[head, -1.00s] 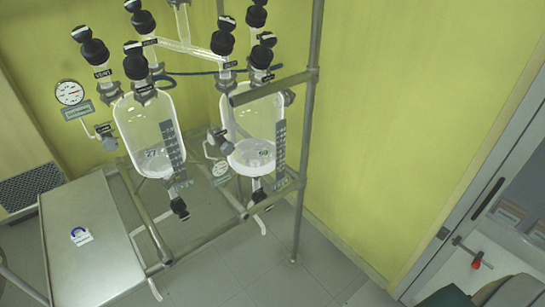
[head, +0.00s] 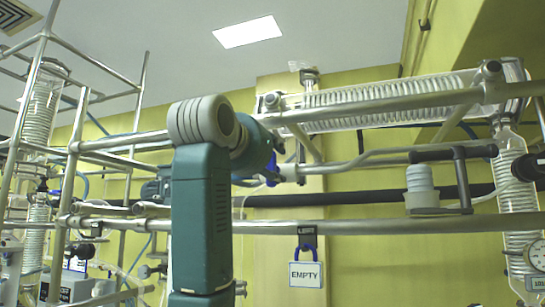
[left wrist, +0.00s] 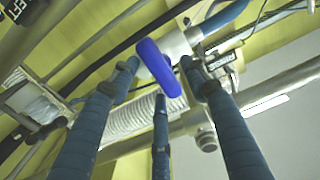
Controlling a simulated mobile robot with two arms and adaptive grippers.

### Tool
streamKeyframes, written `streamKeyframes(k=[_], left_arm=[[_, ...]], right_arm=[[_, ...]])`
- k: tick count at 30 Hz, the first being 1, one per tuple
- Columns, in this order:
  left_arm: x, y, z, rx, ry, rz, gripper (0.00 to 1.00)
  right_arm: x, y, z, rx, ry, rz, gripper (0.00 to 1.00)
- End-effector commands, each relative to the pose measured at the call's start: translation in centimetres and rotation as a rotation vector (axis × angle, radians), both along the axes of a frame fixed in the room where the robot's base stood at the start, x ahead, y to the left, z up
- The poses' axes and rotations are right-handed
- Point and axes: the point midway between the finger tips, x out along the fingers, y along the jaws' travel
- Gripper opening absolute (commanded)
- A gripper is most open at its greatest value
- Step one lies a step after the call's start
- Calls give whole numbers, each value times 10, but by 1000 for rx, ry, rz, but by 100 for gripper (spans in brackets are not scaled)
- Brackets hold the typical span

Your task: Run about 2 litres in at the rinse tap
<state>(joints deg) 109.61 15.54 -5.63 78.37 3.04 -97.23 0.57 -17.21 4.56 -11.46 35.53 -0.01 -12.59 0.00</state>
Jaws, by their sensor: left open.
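A blue handle (left wrist: 160,68) sits on a pale fitting in the left wrist view. In the head view a bit of blue (head: 272,168) shows beside the end of my arm; the arm hides most of it. My left gripper (left wrist: 160,80) is open, its three fingers spread around the blue handle. I cannot tell whether they touch it. In the head view my left arm rises in the middle and hides the fingers. No label naming the rinse tap is readable, and no water level shows. My right gripper is not in view.
A glass coil condenser (head: 390,98) lies along the top right, and another coil (head: 515,185) stands at the right. A tag reading EMPTY (head: 306,274) hangs below a rail. Pipe frames (head: 75,165) crowd the left.

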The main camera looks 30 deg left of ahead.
Motion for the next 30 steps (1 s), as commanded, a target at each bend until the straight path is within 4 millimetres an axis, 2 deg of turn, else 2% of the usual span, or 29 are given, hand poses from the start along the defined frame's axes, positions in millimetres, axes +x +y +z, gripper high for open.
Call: streamKeyframes(k=[10,16,23,30], left_arm=[[4,1,-1,0,0,0,44],[4,1,-1,0,0,0,4],[4,1,-1,-12,-3,-1,3],[3,1,-1,-108,-27,-1,3]], right_arm=[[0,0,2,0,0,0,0],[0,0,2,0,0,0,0],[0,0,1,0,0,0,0],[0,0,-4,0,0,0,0]])
